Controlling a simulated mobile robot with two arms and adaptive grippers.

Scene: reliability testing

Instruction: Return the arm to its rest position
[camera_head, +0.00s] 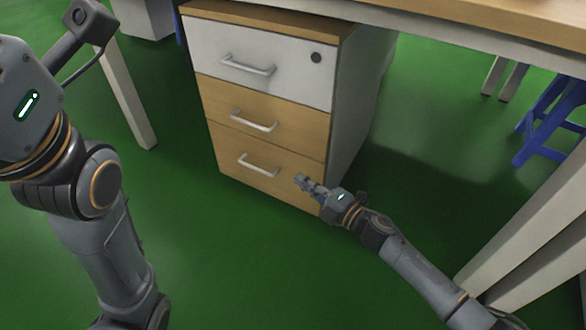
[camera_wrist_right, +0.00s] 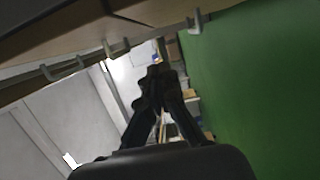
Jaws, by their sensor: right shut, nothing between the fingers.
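My right arm (camera_head: 410,265) reaches in from the lower right in the head view. Its gripper (camera_head: 302,182) is shut and empty, in front of the lower right part of the drawer cabinet in the picture. In the right wrist view the fingertips (camera_wrist_right: 160,72) meet with nothing between them. My left arm (camera_head: 100,245) is large at the left of the head view, bent upward, with its wrist (camera_head: 25,100) at the left edge. The left fingers are outside the frame.
The drawer cabinet has a white top drawer (camera_head: 290,65) and two wooden drawers (camera_head: 285,135) (camera_head: 230,155), all closed, with metal handles. A desk (camera_head: 480,22) is above right, with pale legs (camera_head: 530,240) near my right arm. A blue stool (camera_head: 550,120) stands right. Green floor is open left.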

